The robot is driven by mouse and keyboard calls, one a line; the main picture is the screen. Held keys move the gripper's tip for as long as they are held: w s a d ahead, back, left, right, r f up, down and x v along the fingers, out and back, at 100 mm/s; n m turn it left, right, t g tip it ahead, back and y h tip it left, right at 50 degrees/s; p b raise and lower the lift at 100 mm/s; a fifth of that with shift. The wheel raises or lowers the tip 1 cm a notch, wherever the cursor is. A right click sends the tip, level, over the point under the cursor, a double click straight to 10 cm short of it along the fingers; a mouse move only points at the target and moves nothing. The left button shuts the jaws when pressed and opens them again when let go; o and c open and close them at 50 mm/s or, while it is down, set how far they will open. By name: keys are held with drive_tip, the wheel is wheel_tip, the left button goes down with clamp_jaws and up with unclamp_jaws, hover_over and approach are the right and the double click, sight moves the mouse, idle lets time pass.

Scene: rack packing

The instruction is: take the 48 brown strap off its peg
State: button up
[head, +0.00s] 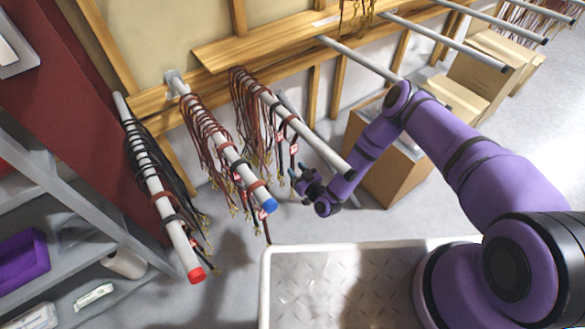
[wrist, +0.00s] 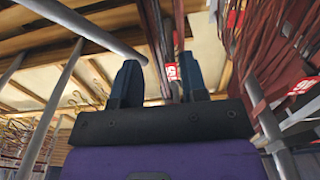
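Brown straps (head: 240,97) hang in loops on the grey peg (head: 315,140) nearest my gripper. Small red-and-white tags hang among them, too small to read, so I cannot tell which strap is 48. My gripper (head: 305,183) is below and beside this peg, near its outer end. In the wrist view, the two dark blue fingers of my gripper (wrist: 160,88) stand apart. A dark brown strap (wrist: 178,25) and a red tag (wrist: 171,72) appear between or just beyond them. I cannot see contact.
More brown straps (head: 200,130) hang on the blue-tipped peg (head: 238,162) to the left. Black straps (head: 150,165) hang on the red-tipped peg (head: 168,215). A white-rimmed tray (head: 264,285) is below. Cardboard boxes (head: 385,175) stand behind my arm. In the wrist view, a bare rod (wrist: 75,28) crosses upper left.

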drive_tip(key=shift+x, duration=2.4)
drive_tip(key=shift+d, duration=0.1)
clamp_jaws()
